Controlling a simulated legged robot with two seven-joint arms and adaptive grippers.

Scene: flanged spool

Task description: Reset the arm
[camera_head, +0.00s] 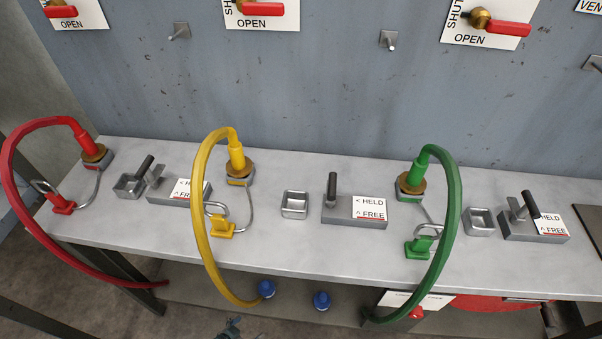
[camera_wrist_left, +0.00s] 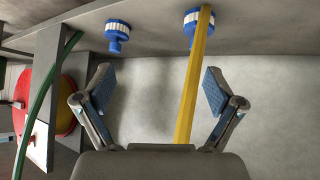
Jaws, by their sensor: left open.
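My left gripper (camera_head: 232,328) barely shows at the bottom edge of the head view, low in front of the bench. In the left wrist view my left gripper (camera_wrist_left: 158,92) is open, its two blue-padded fingers spread wide. The yellow hose (camera_wrist_left: 192,85) crosses the picture near the right finger; I cannot tell its depth relative to the fingers. Nothing is gripped. In the head view the yellow hose (camera_head: 203,215) loops from its fitting on the bench down to a blue connector (camera_head: 266,288). My right gripper is not in view.
The grey bench (camera_head: 270,255) carries lever blocks, small square trays, a red hose (camera_head: 20,205) and a green hose (camera_head: 453,215). A second blue connector (camera_head: 321,300) stands below its front edge. Valves and pegs are on the wall behind. A red disc (camera_wrist_left: 62,100) shows in the wrist view.

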